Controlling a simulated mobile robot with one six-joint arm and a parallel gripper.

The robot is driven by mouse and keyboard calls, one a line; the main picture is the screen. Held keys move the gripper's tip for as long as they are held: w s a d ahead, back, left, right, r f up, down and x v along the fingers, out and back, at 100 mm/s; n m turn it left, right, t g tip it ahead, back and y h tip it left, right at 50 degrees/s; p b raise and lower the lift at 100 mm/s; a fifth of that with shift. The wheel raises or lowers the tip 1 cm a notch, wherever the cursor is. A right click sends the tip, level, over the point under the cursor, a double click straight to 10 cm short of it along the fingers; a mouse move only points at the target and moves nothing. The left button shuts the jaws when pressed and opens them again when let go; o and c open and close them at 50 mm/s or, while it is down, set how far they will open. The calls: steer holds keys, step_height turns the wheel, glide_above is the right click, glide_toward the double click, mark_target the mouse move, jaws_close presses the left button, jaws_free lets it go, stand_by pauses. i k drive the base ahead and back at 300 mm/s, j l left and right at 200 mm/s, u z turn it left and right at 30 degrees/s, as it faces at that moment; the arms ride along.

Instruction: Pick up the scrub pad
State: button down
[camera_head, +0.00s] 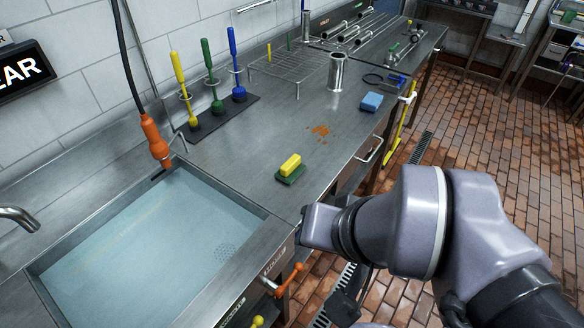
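A green scrub pad (290,178) lies flat on the steel counter, just right of the sink. A yellow block (290,164) sits on top of it and covers most of it, so mainly its green edges show. My grey arm reaches in from the lower right, in front of the counter's front edge. Dark parts that look like my gripper (346,303) hang below the wrist, beside the counter and apart from the pad. Its fingers are not clear, so I cannot tell if it is open or shut.
A sink (150,240) with bluish water is at the left, an orange sprayer (156,140) above it. Upright brushes (213,85), a wire rack (295,67), a metal cylinder (337,72) and a blue sponge (372,102) stand farther back. An orange stain (320,130) marks open counter.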

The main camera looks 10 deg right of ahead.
mark_target(288, 173)
steer(key=i+l+u, duration=0.15)
steer(key=i+u, duration=0.2)
steer(key=i+l+u, duration=0.2)
steer(key=u, duration=0.2)
